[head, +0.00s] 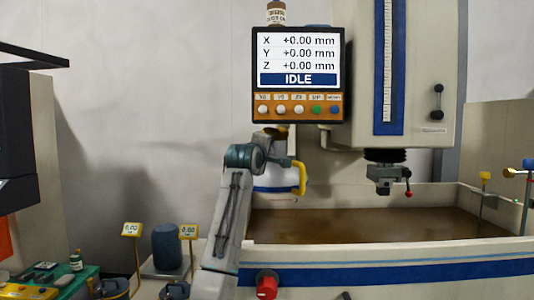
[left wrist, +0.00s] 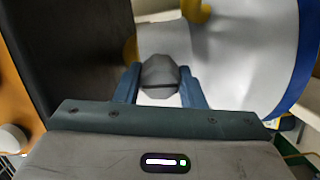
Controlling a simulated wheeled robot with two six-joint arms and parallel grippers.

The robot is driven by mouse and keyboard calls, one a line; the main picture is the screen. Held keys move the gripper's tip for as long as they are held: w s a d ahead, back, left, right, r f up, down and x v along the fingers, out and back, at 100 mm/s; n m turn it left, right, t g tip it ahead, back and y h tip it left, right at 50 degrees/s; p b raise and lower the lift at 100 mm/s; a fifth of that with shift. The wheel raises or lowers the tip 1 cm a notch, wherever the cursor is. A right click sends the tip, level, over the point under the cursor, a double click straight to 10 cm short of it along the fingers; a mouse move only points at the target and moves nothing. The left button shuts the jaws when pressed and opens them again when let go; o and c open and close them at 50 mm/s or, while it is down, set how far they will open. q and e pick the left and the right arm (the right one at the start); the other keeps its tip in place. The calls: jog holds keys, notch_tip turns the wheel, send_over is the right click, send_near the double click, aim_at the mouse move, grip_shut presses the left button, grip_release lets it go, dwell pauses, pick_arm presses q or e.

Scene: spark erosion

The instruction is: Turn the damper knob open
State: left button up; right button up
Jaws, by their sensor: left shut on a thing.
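My left arm rises from the bottom of the head view, and its gripper (head: 290,162) is just below the control display, in front of a white duct-like cylinder with a blue band (head: 275,182). In the left wrist view the two blue fingers of this gripper (left wrist: 160,88) are shut on a dark grey faceted knob (left wrist: 160,72), which I take to be the damper knob. The white cylinder (left wrist: 240,55) is right behind it. The knob is hidden in the head view, and its open or closed setting cannot be read. My right gripper is not in view.
The control display (head: 298,72) reads IDLE and hangs close above the gripper. A yellow handle (head: 302,178) is to its right. The machine head (head: 384,178) hangs over the brown-filled tank (head: 360,225). A red knob (head: 267,284) is on the tank front.

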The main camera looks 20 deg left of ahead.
pick_arm(q)
jog(key=shift+f+n, duration=0.1)
jog(key=shift+n, duration=0.5)
jog(key=o, duration=1)
jog(key=shift+s+f+b, duration=0.1)
jog(key=shift+s+b, duration=0.45)
jog(key=s+b, duration=0.4)
jog(key=s, duration=0.5)
jog(key=shift+s+b, duration=0.35)
jog(key=shift+s, duration=0.05)
